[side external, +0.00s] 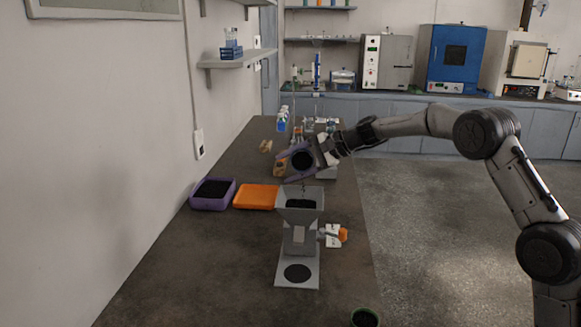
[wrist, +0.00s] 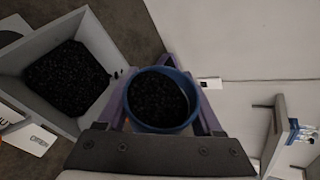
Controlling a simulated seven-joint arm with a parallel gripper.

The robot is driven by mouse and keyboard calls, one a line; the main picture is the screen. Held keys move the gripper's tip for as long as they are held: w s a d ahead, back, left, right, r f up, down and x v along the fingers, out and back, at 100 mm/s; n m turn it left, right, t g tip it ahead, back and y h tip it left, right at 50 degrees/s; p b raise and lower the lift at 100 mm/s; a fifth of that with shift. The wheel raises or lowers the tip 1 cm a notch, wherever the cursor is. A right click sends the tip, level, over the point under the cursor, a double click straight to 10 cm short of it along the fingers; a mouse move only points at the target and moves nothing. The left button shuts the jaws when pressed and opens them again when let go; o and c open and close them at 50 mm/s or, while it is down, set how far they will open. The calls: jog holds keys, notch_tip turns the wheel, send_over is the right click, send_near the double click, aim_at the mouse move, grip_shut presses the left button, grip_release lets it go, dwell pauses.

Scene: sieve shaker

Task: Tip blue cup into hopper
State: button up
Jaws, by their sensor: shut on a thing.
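My gripper (side external: 299,164) is shut on the blue cup (side external: 302,160), with a purple finger on each side of it. In the side view the cup is tilted above the grey hopper (side external: 299,192), its dark mouth facing the camera. A few dark grains seem to hang between cup and hopper. In the wrist view the blue cup (wrist: 196,103) holds black granules, and my gripper (wrist: 161,82) grips it from both sides. The hopper (wrist: 22,62) is beside it at left, with a bed of black granules inside and a few grains near its edge.
A purple tray (side external: 192,205) of black granules and an orange tray (side external: 256,197) lie left of the hopper. An orange knob (side external: 342,234) sticks out at its right. A green-rimmed cup (side external: 365,317) stands at the front edge. Bottles (side external: 282,121) and small items stand behind. The front-left bench is clear.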

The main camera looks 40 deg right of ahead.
jog(key=shift+r, duration=0.1)
dwell(0.5)
jog(key=shift+r+n+t+h, duration=0.15)
jog(key=shift+n+t+h, duration=0.15)
jog(key=shift+n, duration=0.1)
dwell(1.0)
jog(key=shift+r+n+t, duration=0.2)
jog(key=shift+n+t, duration=0.2)
dwell(1.0)
jog(key=shift+r+n+t+h, duration=0.2)
jog(key=shift+n+t+h, duration=0.1)
jog(key=shift+n+h, duration=0.15)
jog(key=shift+r, duration=0.1)
dwell(1.3)
jog(key=shift+r+n+t+h, duration=0.15)
jog(key=shift+n+t+h, duration=0.1)
jog(key=shift+n+t, duration=0.15)
jog(key=shift+a, duration=0.1)
dwell(1.0)
